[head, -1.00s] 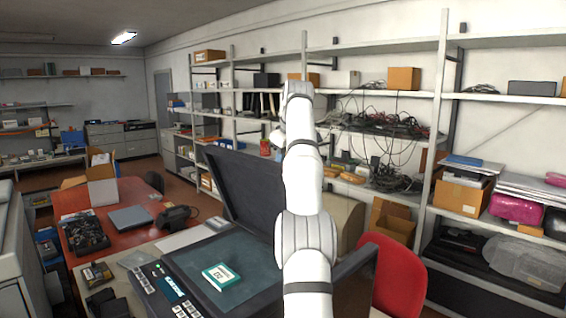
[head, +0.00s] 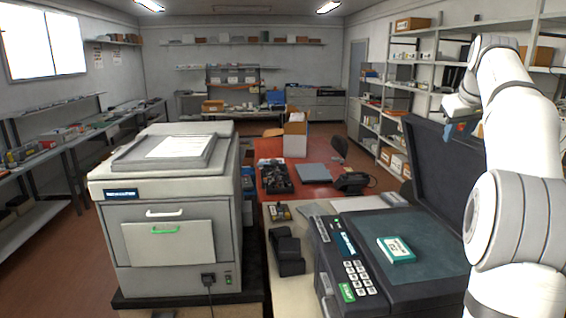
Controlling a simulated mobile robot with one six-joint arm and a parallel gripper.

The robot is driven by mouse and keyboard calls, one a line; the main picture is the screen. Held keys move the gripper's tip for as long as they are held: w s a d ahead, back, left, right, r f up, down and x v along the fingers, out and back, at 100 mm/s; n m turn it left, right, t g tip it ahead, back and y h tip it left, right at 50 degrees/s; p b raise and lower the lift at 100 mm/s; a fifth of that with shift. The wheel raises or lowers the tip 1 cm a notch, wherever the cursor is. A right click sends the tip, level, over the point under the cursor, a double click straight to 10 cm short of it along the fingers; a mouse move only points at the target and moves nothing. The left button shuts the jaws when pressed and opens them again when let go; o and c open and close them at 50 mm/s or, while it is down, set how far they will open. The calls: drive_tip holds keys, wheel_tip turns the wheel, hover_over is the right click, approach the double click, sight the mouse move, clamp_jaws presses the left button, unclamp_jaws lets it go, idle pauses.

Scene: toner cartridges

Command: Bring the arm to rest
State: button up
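My arm rises at the right edge and bends over at the top. My gripper (head: 461,112) is at its far end, held high in front of the shelves and above the raised dark lid of the copier. Its fingers are too small and partly hidden to tell whether they are open or shut. A small blue and orange patch shows just below it; I cannot tell whether it is held or lies behind. A teal and white box (head: 396,250) lies on the copier's dark glass (head: 430,238), well below and apart from my gripper.
A large grey printer (head: 172,215) stands at left centre with a green-handled drawer. A red table (head: 275,155) behind holds a black tray, a grey flat box and a cardboard box. Shelves (head: 400,95) line the right wall. Brown floor is open at left.

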drive_tip(key=s+a+f+g+y+b, duration=0.1)
drive_tip(key=s+a+f, duration=0.25)
drive_tip(key=a, duration=0.25)
drive_tip(key=s+a+f+b, duration=0.1)
drive_tip(key=s+a+f, duration=0.25)
drive_tip(key=a, duration=0.25)
drive_tip(key=s+a+f+b, duration=0.1)
drive_tip(key=s+a+f, duration=0.4)
drive_tip(key=s+f, duration=0.3)
drive_tip(key=s+a+f+g+b, duration=0.1)
drive_tip(key=s+a+f, duration=0.4)
drive_tip(key=s+f, duration=0.4)
drive_tip(key=s+a+f+g+y+b, duration=0.1)
drive_tip(key=s+a+f+b, duration=0.1)
drive_tip(key=s+a+f, duration=0.3)
drive_tip(key=s+f, duration=0.3)
drive_tip(key=f, duration=0.3)
drive_tip(key=shift+s+a, duration=0.25)
drive_tip(key=shift+a, duration=0.1)
drive_tip(key=shift+f, duration=0.1)
